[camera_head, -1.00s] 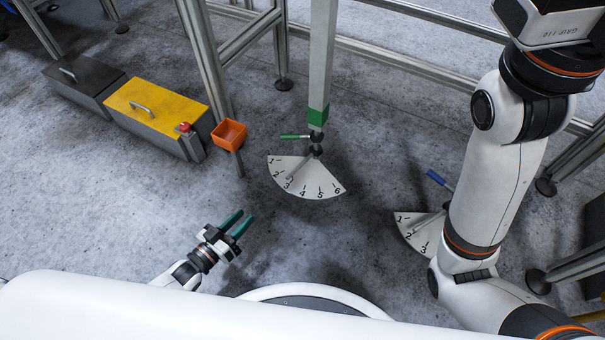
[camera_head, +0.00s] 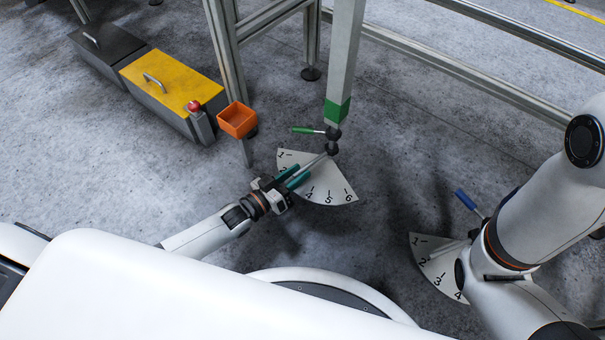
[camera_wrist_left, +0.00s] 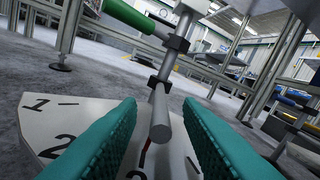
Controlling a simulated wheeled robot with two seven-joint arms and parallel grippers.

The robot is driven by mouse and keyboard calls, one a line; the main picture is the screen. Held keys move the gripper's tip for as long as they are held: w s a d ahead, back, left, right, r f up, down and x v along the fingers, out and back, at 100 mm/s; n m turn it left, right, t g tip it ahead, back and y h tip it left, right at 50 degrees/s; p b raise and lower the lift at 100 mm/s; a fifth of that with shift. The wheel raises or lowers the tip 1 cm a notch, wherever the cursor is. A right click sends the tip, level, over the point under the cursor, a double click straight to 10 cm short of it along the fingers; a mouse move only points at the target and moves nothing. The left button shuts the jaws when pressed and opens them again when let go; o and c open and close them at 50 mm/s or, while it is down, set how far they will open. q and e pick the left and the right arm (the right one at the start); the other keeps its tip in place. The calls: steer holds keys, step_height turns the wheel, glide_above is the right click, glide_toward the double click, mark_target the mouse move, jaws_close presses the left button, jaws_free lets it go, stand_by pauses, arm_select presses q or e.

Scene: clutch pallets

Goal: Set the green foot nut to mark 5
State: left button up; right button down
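The green foot is a post with a green band (camera_head: 338,110) above a fan-shaped dial plate (camera_head: 338,191) marked 1 to 6. A green-handled lever (camera_head: 304,129) sticks out left near its bottom. Below it, the nut's grey rod (camera_head: 316,163) slopes over the dial. My left gripper (camera_head: 294,176) is open over the dial, its teal fingers hiding some of the middle marks. In the left wrist view, the grey rod (camera_wrist_left: 161,118) lies between the two open fingers, with gaps on both sides. The mark under it is partly hidden. My right gripper is out of view.
A second dial plate (camera_head: 428,262) with a blue handle (camera_head: 465,199) lies at the right, partly behind my right arm. An orange bin (camera_head: 237,119) on a post and a yellow-topped box (camera_head: 170,82) stand at the left. Frame rails run behind.

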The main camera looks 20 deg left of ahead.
mark_target(310, 165)
arm_select(q)
steer(key=shift+b+x, duration=0.3)
steer(key=shift+x, duration=0.85)
jaws_close()
